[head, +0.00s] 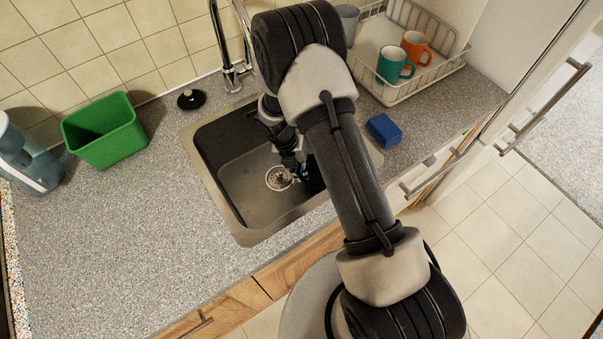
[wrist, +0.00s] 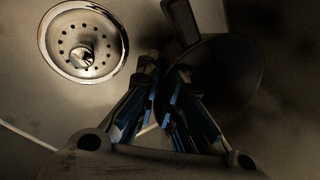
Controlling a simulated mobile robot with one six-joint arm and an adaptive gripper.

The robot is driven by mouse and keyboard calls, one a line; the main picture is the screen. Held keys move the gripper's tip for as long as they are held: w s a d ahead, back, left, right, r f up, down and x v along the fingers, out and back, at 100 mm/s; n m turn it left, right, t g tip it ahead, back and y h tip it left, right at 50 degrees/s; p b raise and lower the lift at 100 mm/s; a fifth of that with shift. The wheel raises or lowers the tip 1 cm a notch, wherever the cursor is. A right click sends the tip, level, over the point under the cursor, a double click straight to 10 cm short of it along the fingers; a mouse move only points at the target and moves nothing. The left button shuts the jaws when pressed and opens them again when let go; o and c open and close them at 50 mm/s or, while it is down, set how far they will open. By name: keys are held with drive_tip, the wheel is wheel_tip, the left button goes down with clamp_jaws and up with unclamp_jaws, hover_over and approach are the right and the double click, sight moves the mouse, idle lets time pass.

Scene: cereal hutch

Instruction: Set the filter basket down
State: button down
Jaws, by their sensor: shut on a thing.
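My gripper (head: 298,168) is down inside the sink basin, right of the drain. In the wrist view its two blue-and-black fingers (wrist: 164,78) are close together. A dark round thing with a stubby dark handle, which looks like the filter basket (wrist: 232,75), is at the fingertips. The fingers are shut on it, though the exact grip is in shadow. In the head view a dark shape, apparently the same basket (head: 314,178), shows beside the gripper, partly behind my arm. I cannot tell whether it touches the basin floor.
The steel sink (head: 245,222) has a round perforated drain strainer (wrist: 83,42), left of the fingers. A green tub (head: 105,132) and black disc (head: 191,99) stand left and behind. A blue sponge (head: 383,130) and dish rack (head: 425,86) with mugs are right.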

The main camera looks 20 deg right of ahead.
drive_tip(key=shift+a+f, duration=0.2)
drive_tip(key=shift+f, duration=0.15)
drive_tip(key=shift+s, duration=0.1)
drive_tip(key=c, duration=1.8)
unclamp_jaws()
drive_tip(key=shift+f, duration=0.1)
drive_tip(key=shift+o, duration=0.2)
drive_tip(key=shift+r, duration=0.4)
drive_tip(key=p+v, duration=0.3)
drive_tip(key=v, duration=0.2)
drive_tip(key=w+a+p, duration=0.1)
drive_tip(key=w+a, duration=0.3)
drive_tip(key=a, duration=0.7)
drive_tip(key=shift+f, duration=0.25)
drive_tip(key=shift+w, duration=0.15)
